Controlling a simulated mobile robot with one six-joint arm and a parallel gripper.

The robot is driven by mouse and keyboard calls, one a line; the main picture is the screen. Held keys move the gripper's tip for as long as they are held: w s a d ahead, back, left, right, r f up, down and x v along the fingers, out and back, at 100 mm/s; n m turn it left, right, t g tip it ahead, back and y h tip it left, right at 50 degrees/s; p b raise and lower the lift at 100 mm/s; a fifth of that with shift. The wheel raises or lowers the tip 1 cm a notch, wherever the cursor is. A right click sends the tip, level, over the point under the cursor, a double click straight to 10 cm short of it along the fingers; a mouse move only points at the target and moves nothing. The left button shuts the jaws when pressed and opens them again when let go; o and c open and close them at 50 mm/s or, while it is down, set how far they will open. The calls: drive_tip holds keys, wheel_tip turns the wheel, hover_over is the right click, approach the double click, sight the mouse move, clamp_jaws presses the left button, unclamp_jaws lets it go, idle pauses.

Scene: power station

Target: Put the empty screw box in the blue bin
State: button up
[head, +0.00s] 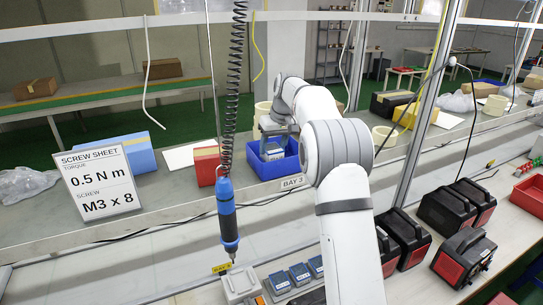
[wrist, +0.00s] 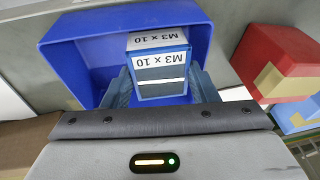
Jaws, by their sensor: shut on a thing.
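The screw box (wrist: 160,62) is small, blue and white, with "M3 x 10" on two faces. My gripper (wrist: 160,88) is shut on it, one dark finger on each side. The blue bin (wrist: 70,62) surrounds the box in the wrist view. In the head view the blue bin (head: 262,171) stands on the shelf behind the "BAY 3" label, and my gripper (head: 275,132) reaches down into its opening with the box (head: 273,153) between its fingers. I cannot tell whether the box touches the bin floor, or whether it is empty.
A red box (head: 206,167) stands left of the bin, with a blue box (head: 128,155) farther left. A sign (head: 98,183) reads "M3 x 8". A blue screwdriver (head: 228,212) hangs on a coiled cable in front. Black-and-red cases (head: 440,212) stand at right.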

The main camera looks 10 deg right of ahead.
sight(275, 149)
drive_tip(key=shift+s+f+p, duration=0.1)
drive_tip(key=shift+f+p, duration=0.25)
drive_tip(key=shift+f, duration=1.55)
drive_tip(key=o, duration=0.8)
drive_tip(key=shift+f, duration=0.15)
